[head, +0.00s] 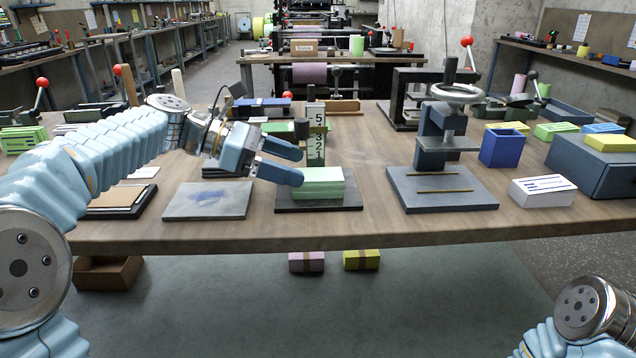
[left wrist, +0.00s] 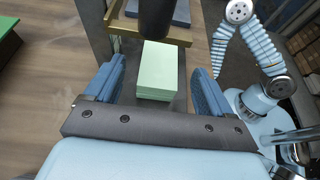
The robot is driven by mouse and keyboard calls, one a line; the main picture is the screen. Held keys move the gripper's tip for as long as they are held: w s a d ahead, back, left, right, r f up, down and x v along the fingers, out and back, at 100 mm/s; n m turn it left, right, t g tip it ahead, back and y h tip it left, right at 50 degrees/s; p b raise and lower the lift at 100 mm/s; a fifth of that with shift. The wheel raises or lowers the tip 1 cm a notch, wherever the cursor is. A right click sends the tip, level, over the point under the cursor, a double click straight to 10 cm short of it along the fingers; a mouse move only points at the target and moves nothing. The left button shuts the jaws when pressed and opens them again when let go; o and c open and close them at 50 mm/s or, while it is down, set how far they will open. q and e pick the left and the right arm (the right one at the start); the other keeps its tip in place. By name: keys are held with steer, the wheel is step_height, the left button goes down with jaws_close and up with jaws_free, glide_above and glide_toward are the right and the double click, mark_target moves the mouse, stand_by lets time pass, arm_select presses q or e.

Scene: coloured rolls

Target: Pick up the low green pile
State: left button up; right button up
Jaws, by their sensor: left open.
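The low green pile (head: 316,188) is a pale green stack of sheets on a dark plate at the front middle of the table. It also shows in the left wrist view (left wrist: 157,72), lying ahead between my fingers. My left gripper (head: 298,165) is open and empty. In the head view its two blue fingers reach in from the left, with the tips at the pile's upper left. In the left wrist view the fingers (left wrist: 160,85) stand apart on either side of the pile, with gaps. My right gripper is out of the head view; only an arm link shows.
A numbered gauge post (head: 316,150) stands right behind the pile. A grey plate (head: 208,200) lies to the left. A press with a handwheel (head: 443,150) stands to the right, with a white card stack (head: 543,191) beyond it. The table's front edge is close.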

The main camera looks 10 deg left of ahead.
mark_target(319, 174)
arm_select(q)
steer(key=x, duration=0.6)
steer(key=shift+d, duration=0.2)
steer(key=c, duration=1.1)
